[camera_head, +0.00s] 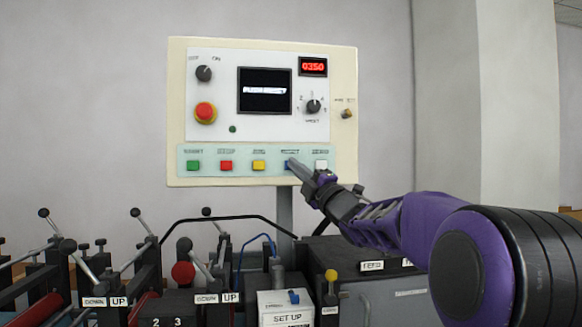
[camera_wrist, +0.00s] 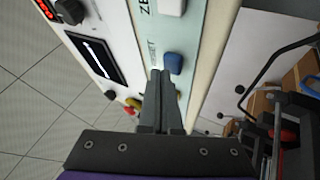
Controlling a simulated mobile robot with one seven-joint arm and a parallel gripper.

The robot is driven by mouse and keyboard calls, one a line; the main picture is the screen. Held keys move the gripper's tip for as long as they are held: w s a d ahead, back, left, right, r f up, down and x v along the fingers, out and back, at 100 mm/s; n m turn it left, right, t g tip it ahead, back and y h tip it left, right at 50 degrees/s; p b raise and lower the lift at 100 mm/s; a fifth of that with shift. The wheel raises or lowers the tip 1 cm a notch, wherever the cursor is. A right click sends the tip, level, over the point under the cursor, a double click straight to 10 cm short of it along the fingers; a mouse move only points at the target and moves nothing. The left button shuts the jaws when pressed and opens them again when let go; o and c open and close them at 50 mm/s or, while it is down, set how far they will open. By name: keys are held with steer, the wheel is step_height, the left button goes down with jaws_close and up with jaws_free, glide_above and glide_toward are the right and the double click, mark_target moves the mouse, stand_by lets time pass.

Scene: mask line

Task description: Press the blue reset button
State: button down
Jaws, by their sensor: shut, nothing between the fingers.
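The blue reset button (camera_wrist: 174,62) is on the pale green strip of the control panel, below a printed label. In the head view only a sliver of the blue button (camera_head: 288,163) shows, as my gripper (camera_head: 292,164) covers most of it. My gripper is shut and empty, its fingertips in front of the button. In the wrist view the fingertips (camera_wrist: 157,72) appear just left of the blue button. I cannot tell whether they touch the panel or the button.
The control panel (camera_head: 179,110) also has a green button (camera_head: 193,165), a red button (camera_head: 226,165), a yellow button (camera_head: 259,165) and a white button (camera_head: 321,164). A red emergency knob (camera_head: 205,111) sits upper left. Machinery with levers and a black box (camera_head: 325,258) stands below.

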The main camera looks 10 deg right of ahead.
steer(key=shift+w, duration=0.5)
stand_by(0.5)
steer(key=shift+s, duration=0.1)
steer(key=shift+s+b, duration=0.8)
steer(key=shift+b, duration=0.05)
steer(key=s+b, duration=0.2)
steer(key=s, duration=0.3)
steer(key=shift+w+h, duration=0.1)
steer(key=shift+h, duration=0.2)
stand_by(0.7)
